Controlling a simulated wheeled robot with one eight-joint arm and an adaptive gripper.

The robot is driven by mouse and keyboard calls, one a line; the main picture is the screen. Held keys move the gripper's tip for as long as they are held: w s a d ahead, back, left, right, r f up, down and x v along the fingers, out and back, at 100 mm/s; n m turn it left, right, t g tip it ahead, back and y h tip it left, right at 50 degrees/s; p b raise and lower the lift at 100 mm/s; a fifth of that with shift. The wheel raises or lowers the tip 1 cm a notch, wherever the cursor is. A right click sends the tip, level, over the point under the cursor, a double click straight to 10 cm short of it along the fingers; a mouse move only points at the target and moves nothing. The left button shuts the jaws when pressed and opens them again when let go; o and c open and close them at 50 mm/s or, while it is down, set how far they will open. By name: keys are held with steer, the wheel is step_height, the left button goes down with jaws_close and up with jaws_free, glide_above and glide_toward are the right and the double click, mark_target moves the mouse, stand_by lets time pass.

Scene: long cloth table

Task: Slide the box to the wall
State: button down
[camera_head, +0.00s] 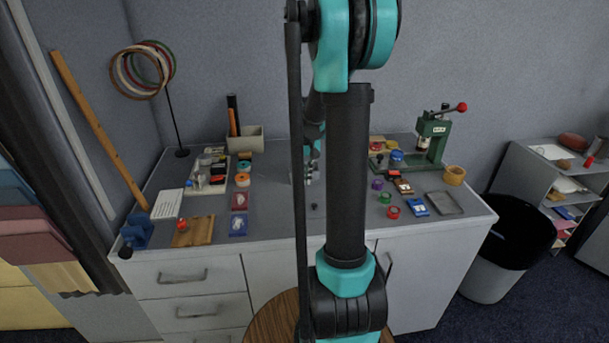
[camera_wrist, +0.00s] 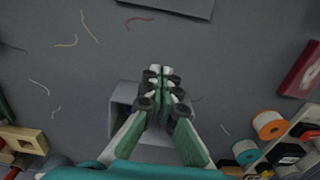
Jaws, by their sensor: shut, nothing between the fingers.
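A small grey box with pale rims (camera_wrist: 124,94) stands on the grey table top (camera_wrist: 240,60) in the wrist view. It is partly hidden behind my gripper (camera_wrist: 160,72), which points down at the table with its fingers together and empty. I cannot tell whether the fingers touch the box. In the head view my gripper (camera_head: 309,178) is low over the middle of the table, behind my arm, which covers most of the box's surroundings there. The grey wall (camera_head: 270,70) rises along the table's back edge.
On the right are a green press (camera_head: 432,138), small coloured items and a grey tray (camera_head: 444,203). The middle table is mostly clear.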

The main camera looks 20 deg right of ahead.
mark_target(306, 190)
steer(key=shift+f, duration=1.65)
steer(key=shift+r, duration=0.3)
steer(key=shift+w+d, duration=0.3)
steer(key=shift+w, duration=0.9)
steer(key=shift+w+d, duration=0.25)
steer(key=shift+w, duration=0.9)
steer(key=shift+w+d, duration=0.3)
steer(key=shift+w, duration=0.9)
steer(key=shift+w+d, duration=0.25)
steer(key=shift+w, duration=0.9)
steer(key=shift+w+d, duration=0.3)
steer(key=shift+w, duration=0.9)
steer(key=shift+w+d, duration=0.25)
steer(key=shift+w, duration=0.9)
steer(key=shift+w, duration=0.1)
steer(key=shift+w+d, duration=0.3)
steer(key=shift+w, duration=0.85)
steer(key=shift+w+d, duration=0.25)
steer(key=shift+w, duration=0.85)
steer(key=shift+w+d, duration=0.3)
steer(key=shift+w, duration=0.85)
